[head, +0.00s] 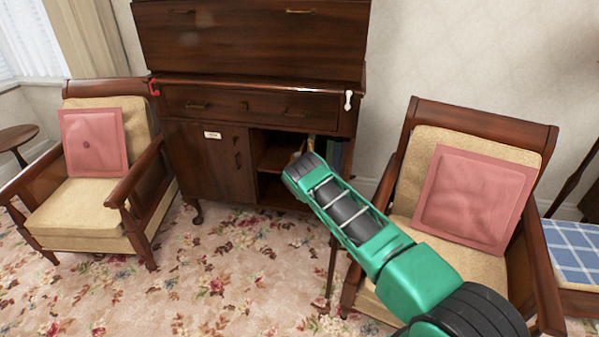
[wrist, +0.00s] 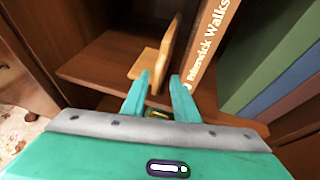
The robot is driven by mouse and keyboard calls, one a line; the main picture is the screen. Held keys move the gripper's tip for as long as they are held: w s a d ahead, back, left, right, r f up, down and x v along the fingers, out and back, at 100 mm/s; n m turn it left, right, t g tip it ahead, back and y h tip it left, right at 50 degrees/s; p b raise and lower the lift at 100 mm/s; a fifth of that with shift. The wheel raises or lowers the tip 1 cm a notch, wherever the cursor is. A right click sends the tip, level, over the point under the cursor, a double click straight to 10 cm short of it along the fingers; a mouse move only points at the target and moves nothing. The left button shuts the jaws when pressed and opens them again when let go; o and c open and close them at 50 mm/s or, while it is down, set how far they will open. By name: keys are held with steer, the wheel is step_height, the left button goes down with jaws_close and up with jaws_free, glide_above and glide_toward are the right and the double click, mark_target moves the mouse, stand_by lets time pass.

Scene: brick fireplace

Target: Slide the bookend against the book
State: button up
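The bookend (wrist: 168,48) is a light wooden L-shape on the cabinet shelf in the wrist view. Its flat foot points left and its upright panel stands on the right, near the book. The book (wrist: 212,42) is orange-brown, with "Walks" readable on its spine, and leans. A narrow gap shows between the upright's top and the book. My gripper (wrist: 161,76) has two teal fingers, apart, with their tips at the bookend's near lower end. I cannot tell whether they touch it. In the head view my arm hides most of this spot.
Green, blue and purple books (wrist: 272,60) stand right of the orange-brown book. The cabinet's closed left door (head: 210,165) bounds the opening. The shelf (wrist: 95,62) is bare left of the bookend. A cushioned armchair (head: 480,125) stands close to my arm on the right.

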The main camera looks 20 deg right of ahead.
steer(key=v, duration=0.9)
steer(key=shift+c, duration=0.3)
